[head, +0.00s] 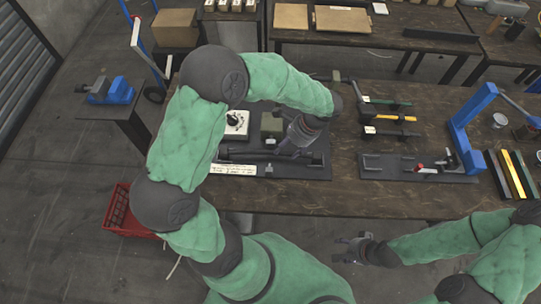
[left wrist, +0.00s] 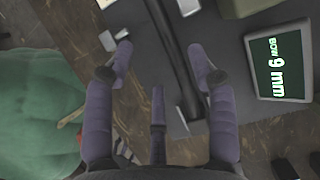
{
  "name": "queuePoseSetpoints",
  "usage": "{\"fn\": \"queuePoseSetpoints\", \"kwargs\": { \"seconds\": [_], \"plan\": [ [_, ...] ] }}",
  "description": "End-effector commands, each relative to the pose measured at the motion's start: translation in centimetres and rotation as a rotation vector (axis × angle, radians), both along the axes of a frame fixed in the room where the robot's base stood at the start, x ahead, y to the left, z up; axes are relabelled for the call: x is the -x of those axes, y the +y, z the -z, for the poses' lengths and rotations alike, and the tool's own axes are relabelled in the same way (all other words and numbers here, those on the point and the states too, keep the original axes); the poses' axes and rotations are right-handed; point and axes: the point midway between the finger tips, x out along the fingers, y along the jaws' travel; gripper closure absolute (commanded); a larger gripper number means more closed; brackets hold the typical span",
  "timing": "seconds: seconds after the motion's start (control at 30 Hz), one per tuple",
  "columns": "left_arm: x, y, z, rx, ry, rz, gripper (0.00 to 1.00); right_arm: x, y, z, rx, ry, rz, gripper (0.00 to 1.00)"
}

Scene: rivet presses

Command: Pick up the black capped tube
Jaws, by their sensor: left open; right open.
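The black capped tube (head: 245,157) lies crosswise near the front of a dark mat on the wooden bench. In the left wrist view a long dark bar, apparently the same tube (left wrist: 172,45), runs between my spread fingertips. My left gripper (head: 284,150) is above the tube's right half and hides part of it. In the left wrist view my left gripper (left wrist: 161,58) is open, with nothing clasped. I cannot tell how far above the tube it is. My right gripper (head: 352,246) is open and empty, in front of the bench's front edge.
A white dial box (head: 236,126) and an olive block (head: 271,125) stand behind the tube. Hammers (head: 388,117) and a blue press (head: 464,130) are to the right. A red crate (head: 120,212) is on the floor.

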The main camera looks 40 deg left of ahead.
Motion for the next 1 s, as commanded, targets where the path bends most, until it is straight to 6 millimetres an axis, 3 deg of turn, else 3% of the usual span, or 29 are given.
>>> {"fn": "queuePoseSetpoints", "kwargs": {
  "seconds": [0.17, 0.5, 0.77, 0.97, 1.0],
  "plan": [
    [0.2, 0.3, 1.0, 0.000, 0.000, -0.001, 0.43, 0.0, 0.0, 0.5, 0.000, 0.000, 0.000, 0.45],
    [1.1, 1.5, 5.1, 0.000, 0.000, -0.001, 0.43, 0.0, 0.0, 2.3, 0.000, 0.000, 0.000, 0.45],
    [1.1, 1.6, 5.2, -0.001, -0.001, -0.001, 0.43, 0.0, 0.0, 2.2, 0.000, 0.000, 0.000, 0.45],
    [1.1, 1.6, 5.2, -0.001, -0.001, -0.001, 1.00, 0.0, 0.0, 2.2, 0.000, 0.000, 0.000, 0.45],
    [1.1, 1.6, 5.2, -0.001, -0.001, -0.001, 1.00, 0.0, 0.0, 2.2, 0.000, 0.000, 0.000, 0.45]
  ]
}}
